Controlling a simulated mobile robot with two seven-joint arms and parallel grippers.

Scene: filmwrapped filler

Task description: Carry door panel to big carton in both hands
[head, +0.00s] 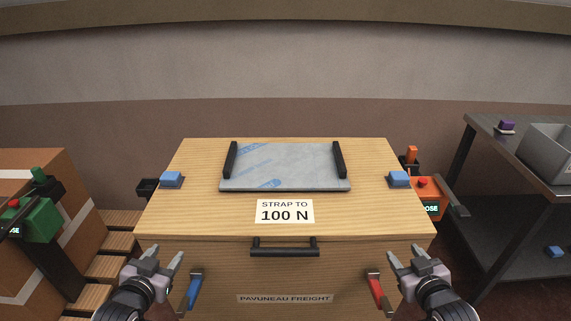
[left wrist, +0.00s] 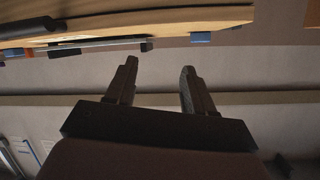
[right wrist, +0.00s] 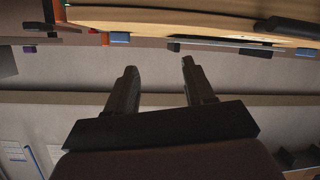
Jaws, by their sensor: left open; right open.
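The door panel (head: 285,167) is a flat grey sheet with blue film print and a black handle on its left and right edges. It lies flat on top of a wooden crate (head: 175,218). My left gripper (head: 165,257) is open and empty at the crate's front left, apart from the panel. My right gripper (head: 402,257) is open and empty at the front right, also apart from it. The wrist views show both left jaws (left wrist: 158,82) and both right jaws (right wrist: 158,80) with nothing between them. A large brown carton (head: 62,180) stands at the far left, partly cut off.
The crate has a black front handle (head: 285,247), a blue lever (head: 194,290) and a red lever (head: 375,289). Blue blocks (head: 171,179) (head: 399,178) sit at its side edges. A green tool (head: 40,215) is by the carton. A dark metal table (head: 480,150) with a grey bin (head: 553,150) stands right.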

